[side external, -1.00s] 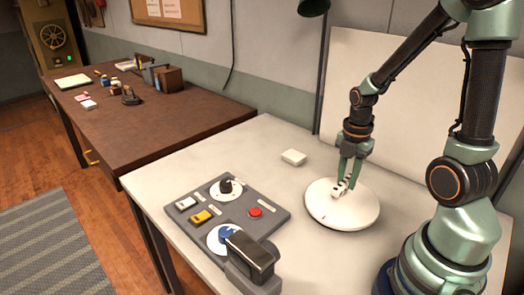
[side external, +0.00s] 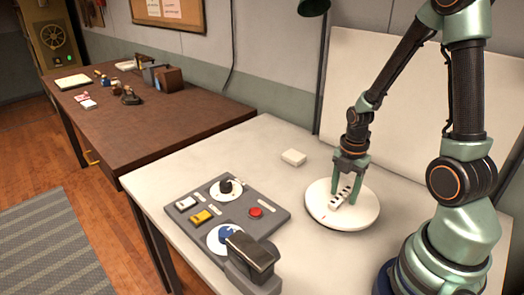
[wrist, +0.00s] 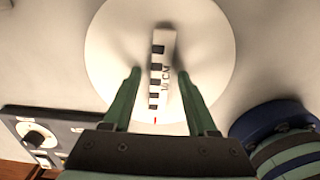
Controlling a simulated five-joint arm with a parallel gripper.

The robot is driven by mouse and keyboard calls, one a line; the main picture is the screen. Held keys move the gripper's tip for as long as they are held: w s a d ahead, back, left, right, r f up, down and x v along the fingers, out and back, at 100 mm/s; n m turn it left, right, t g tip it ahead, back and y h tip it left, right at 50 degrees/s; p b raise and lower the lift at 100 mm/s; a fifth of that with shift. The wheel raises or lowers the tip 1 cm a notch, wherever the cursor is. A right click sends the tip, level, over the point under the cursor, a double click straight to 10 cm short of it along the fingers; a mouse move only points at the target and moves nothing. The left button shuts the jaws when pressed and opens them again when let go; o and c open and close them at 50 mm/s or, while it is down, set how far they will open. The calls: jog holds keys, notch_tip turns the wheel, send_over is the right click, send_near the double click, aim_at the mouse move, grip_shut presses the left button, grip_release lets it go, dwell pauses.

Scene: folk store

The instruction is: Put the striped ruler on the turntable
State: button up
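The striped ruler (wrist: 162,70), a short white bar with black blocks and "10 CM" on it, lies on the round white turntable (wrist: 215,60). In the side view the ruler (side external: 340,199) rests on the turntable (side external: 365,214) near its middle. My gripper (side external: 349,197) is just above the turntable with a finger on each side of the ruler. In the wrist view my gripper (wrist: 161,72) has its fingers spread wide, with a gap between each finger and the ruler. Nothing is held.
A grey control panel (side external: 262,219) with knobs, switches and a red button (side external: 256,212) stands left of the turntable. A dark boxy device (side external: 250,255) is at the front. A small white block (side external: 293,157) lies behind.

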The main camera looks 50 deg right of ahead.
aim_at(343, 194)
jog(key=shift+r, duration=0.1)
notch_tip(343, 194, up, 11)
jog(key=w+a+r+m+t, duration=0.2)
jog(key=a+r+m+t, duration=0.3)
jog(key=a+r+m, duration=0.5)
jog(key=a+m, duration=0.3)
jog(key=m, duration=0.5)
jog(key=shift+w+a+t, duration=0.25)
jog(key=shift+t, duration=0.05)
